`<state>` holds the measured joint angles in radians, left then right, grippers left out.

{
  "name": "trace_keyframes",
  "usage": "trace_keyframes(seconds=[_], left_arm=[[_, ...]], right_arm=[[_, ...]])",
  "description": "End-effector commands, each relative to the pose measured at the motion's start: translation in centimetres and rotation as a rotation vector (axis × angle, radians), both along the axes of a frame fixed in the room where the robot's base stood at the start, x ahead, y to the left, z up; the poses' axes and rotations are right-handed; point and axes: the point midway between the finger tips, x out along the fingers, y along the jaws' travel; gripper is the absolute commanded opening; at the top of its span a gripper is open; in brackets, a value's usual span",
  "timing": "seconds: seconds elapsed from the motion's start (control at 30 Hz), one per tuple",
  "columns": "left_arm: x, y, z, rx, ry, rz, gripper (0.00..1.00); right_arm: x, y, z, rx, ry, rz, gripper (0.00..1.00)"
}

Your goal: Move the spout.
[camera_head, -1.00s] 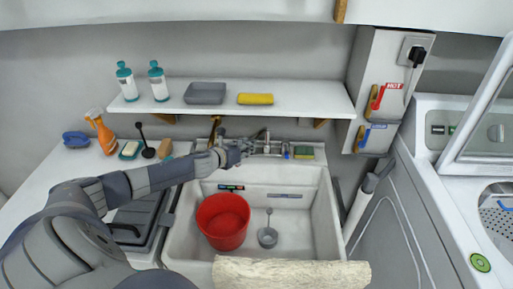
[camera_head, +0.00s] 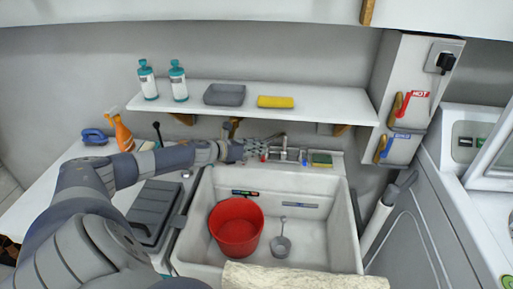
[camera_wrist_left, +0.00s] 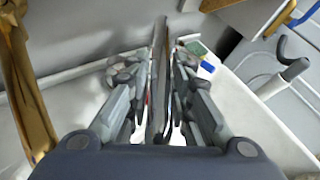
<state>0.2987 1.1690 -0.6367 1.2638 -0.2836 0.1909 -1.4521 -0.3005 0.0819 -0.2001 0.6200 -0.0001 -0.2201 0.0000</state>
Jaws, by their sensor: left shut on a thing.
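The grey metal faucet (camera_head: 284,150) stands on the back ledge of the white sink. Its spout (camera_head: 272,138) points left toward my left gripper. My left gripper (camera_head: 258,147) reaches in from the left at the back of the sink, its fingers around the spout. In the left wrist view the spout (camera_wrist_left: 158,75) runs as a long grey bar between the fingers (camera_wrist_left: 160,105), which are shut on it. The fingers hide parts of the spout. My right gripper is not in view.
A red bucket (camera_head: 236,228) and a grey ladle-like cup (camera_head: 280,245) are in the sink basin (camera_head: 320,235). A shelf (camera_head: 330,104) hangs above the faucet. A green-yellow sponge (camera_head: 321,159) lies right of the faucet.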

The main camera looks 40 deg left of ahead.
Motion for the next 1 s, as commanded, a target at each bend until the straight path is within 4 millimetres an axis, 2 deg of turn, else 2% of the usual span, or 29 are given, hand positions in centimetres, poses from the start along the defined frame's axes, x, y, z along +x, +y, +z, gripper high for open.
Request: trace_keyframes(seconds=[0.03,0.07,0.1,0.13,0.57,1.0], left_arm=[[0.1,0.2,0.1,0.001,-0.002,0.004,0.0],[0.1,0.2,0.1,0.001,-0.002,0.004,0.27],[0.1,0.1,0.1,0.001,-0.002,0.004,0.36],[0.1,0.1,0.1,0.001,-0.002,0.003,0.4],[-0.2,0.1,0.1,-0.001,-0.001,0.001,0.4],[-3.3,0.5,1.1,-0.001,0.003,0.002,0.4]], right_arm=[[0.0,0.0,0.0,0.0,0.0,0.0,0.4],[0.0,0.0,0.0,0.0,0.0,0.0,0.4],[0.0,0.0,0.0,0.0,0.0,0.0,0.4],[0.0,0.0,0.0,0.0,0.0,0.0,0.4],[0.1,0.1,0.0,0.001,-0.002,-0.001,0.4],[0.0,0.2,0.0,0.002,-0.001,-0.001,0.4]])
